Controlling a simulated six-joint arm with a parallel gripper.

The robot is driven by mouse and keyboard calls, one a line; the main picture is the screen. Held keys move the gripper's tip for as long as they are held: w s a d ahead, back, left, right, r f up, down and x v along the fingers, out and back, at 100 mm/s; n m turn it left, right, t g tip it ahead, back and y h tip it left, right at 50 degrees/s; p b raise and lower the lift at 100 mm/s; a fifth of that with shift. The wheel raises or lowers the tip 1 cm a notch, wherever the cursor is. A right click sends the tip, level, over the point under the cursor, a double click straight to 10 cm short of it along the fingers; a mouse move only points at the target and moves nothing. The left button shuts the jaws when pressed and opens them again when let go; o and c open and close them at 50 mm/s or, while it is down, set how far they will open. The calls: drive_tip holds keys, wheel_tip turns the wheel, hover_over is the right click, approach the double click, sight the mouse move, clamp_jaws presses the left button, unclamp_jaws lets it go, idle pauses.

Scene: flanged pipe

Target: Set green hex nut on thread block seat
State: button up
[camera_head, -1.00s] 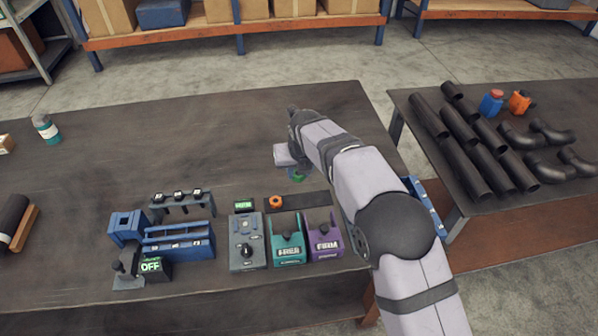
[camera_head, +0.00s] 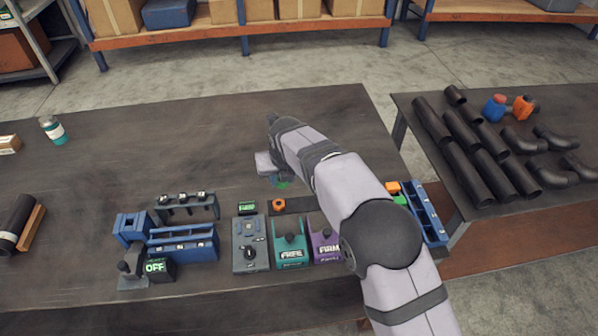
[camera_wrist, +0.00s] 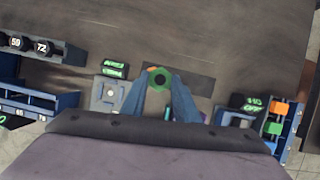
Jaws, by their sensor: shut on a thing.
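My gripper (camera_wrist: 160,92) is shut on the green hex nut (camera_wrist: 160,78), which sits between the blue fingertips in the wrist view. In the head view the nut (camera_head: 283,185) shows as a small green patch below my wrist, partly hidden. It appears above the table, just behind a long dark block (camera_head: 308,203). An orange ring-shaped piece (camera_head: 278,204) is at the block's left end. In the wrist view the nut overlaps this end and mostly hides the orange piece (camera_wrist: 152,69). I cannot make out the thread or the seat clearly.
A grey panel with a knob (camera_head: 250,245), a teal holder (camera_head: 290,252) and a purple holder (camera_head: 324,246) stand in front of the block. A blue tray (camera_head: 432,222) with orange and green pieces is at right. Blue fixtures (camera_head: 185,243) stand left.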

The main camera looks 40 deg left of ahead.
drive_tip(key=s+a+f, duration=0.1)
drive_tip(key=s+f, duration=0.1)
drive_tip(key=s, duration=0.2)
drive_tip(key=s+a+f+n, duration=0.1)
drive_tip(key=s+f, duration=0.1)
drive_tip(key=s, duration=0.2)
drive_tip(key=s+a+f+n+b, duration=0.1)
drive_tip(key=s+f, duration=0.1)
drive_tip(key=s, duration=0.3)
drive_tip(key=shift+a+f+g, duration=0.15)
drive_tip(key=shift+f+g, duration=0.05)
drive_tip(key=shift+g, duration=0.1)
drive_tip(key=shift+w+f+m, duration=0.25)
drive_tip(key=shift+w+m, duration=0.05)
drive_tip(key=shift+m, duration=0.2)
drive_tip(key=shift+w+a+r+m+t, duration=0.15)
drive_tip(key=shift+m+t, duration=0.25)
drive_tip(key=shift+m, duration=0.6)
drive_tip(key=shift+w+p, duration=0.1)
drive_tip(key=shift+p, duration=0.5)
drive_tip(key=shift+f, duration=0.2)
drive_tip(key=shift+f+b, duration=0.6)
drive_tip(key=shift+f, duration=0.5)
drive_tip(key=shift+f, duration=0.45)
